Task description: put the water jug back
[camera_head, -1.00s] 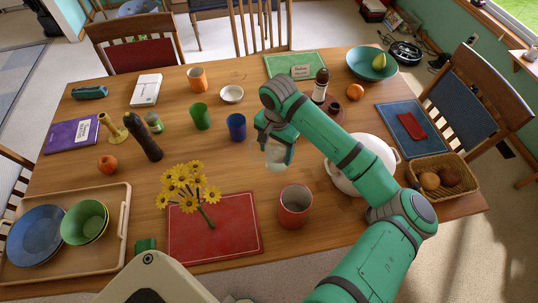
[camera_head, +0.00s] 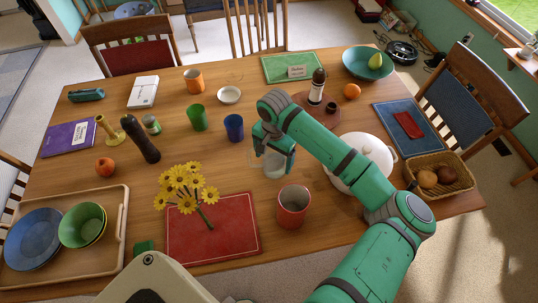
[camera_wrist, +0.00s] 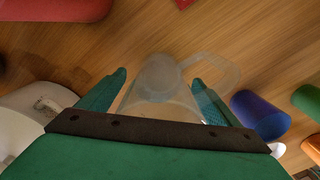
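The water jug (camera_head: 274,164) is clear and see-through, near the table's middle. My gripper (camera_head: 272,150) comes down over it from above, with a finger on each side. In the wrist view the jug (camera_wrist: 160,90) sits between the two green fingers, its looped handle sticking out to the right. The jug looks roughly upright. I cannot tell whether its base touches the table.
A red cup (camera_head: 293,207) stands just in front, and a white lidded pot (camera_head: 372,158) is close to the right. A blue cup (camera_head: 234,127) and green cup (camera_head: 197,118) stand to the left. Yellow flowers lie on a red placemat (camera_head: 236,232). Bare wood lies left of the jug.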

